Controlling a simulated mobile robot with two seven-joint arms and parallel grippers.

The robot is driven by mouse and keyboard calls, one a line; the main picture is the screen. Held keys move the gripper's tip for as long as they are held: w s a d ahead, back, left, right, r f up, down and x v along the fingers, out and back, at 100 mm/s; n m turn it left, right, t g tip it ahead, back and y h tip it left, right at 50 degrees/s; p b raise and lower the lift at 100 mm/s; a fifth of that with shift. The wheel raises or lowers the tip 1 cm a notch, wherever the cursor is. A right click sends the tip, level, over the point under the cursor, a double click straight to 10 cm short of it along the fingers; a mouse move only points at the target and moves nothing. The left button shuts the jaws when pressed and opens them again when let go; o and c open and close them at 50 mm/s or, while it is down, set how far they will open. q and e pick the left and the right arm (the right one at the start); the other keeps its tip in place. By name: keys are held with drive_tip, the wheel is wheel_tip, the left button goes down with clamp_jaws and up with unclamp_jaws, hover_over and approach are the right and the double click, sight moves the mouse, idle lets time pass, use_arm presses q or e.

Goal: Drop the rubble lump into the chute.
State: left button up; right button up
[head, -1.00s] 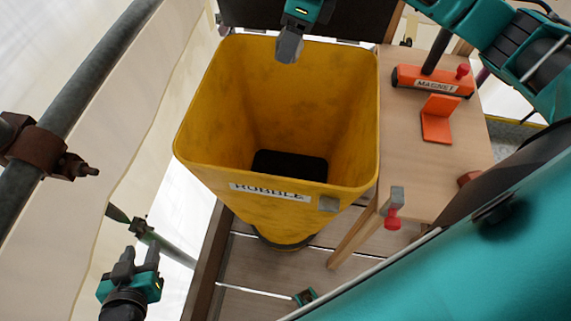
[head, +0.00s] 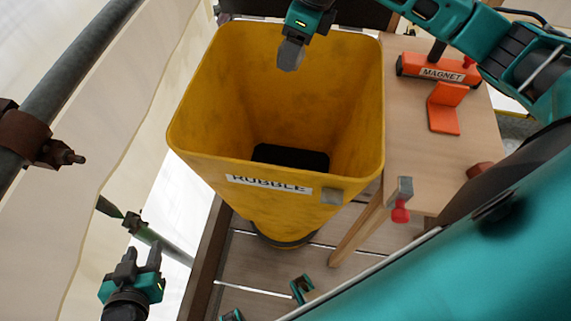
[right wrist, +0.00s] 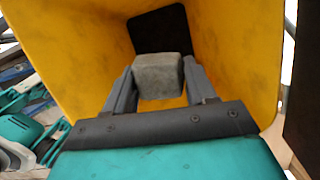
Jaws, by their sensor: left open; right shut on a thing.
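The rubble lump is a grey block (right wrist: 158,76) held between the fingers of my right gripper (right wrist: 160,88) in the right wrist view. In the head view my right gripper (head: 293,50) is shut on the lump (head: 291,56) over the far part of the chute's mouth. The chute is a yellow, tapering hopper (head: 215,110) with a "RUBBLE" label and a dark opening at its bottom. Its yellow wall also fills much of the right wrist view (right wrist: 235,50). My left gripper (head: 140,262) is open and empty at the lower left, outside the chute.
A wooden table (head: 425,140) stands right of the chute, with an orange "MAGNET" holder (head: 440,70) and an orange bracket (head: 444,108) on it. A rusty clamp (head: 38,145) sits on a grey scaffold pole (head: 75,70) at the left. Plank flooring lies below.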

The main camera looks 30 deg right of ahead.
drive_tip(key=o, duration=1.3)
drive_tip(key=v, duration=1.3)
drive_tip(key=shift+a, duration=0.1)
